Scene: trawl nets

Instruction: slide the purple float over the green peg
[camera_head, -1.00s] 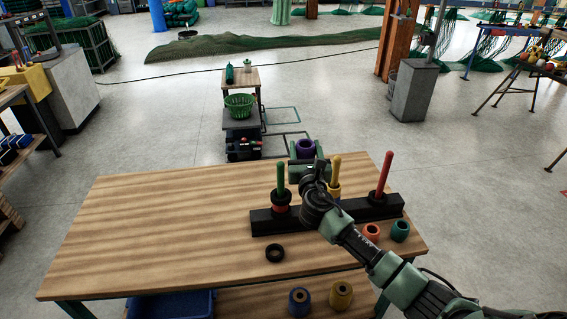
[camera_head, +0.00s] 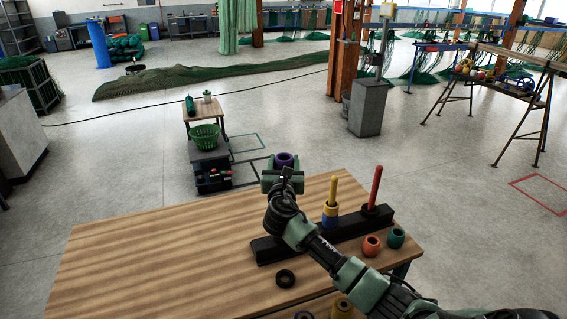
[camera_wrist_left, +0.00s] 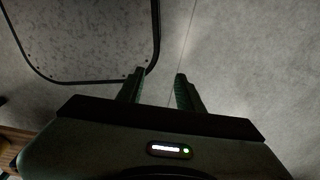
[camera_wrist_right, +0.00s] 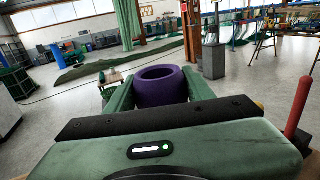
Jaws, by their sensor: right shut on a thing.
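My right gripper (camera_head: 284,170) is shut on the purple float (camera_head: 285,159) and holds it up above the table's far edge. In the right wrist view the purple float (camera_wrist_right: 160,86) sits between the two green fingers, its hole facing up. The green peg is hidden in the head view behind my right gripper and arm, at the left part of the black peg base (camera_head: 265,249). I cannot tell how far the float is from the peg. My left gripper (camera_wrist_left: 157,90) is open and empty in the left wrist view, over grey floor.
The yellow peg (camera_head: 333,187) carries floats, and the red peg (camera_head: 375,185) has a black ring at its foot. Orange (camera_head: 371,246) and teal (camera_head: 396,238) floats stand in front of the base. A black ring (camera_head: 285,278) lies nearer. The wooden table (camera_head: 150,265) is clear leftward.

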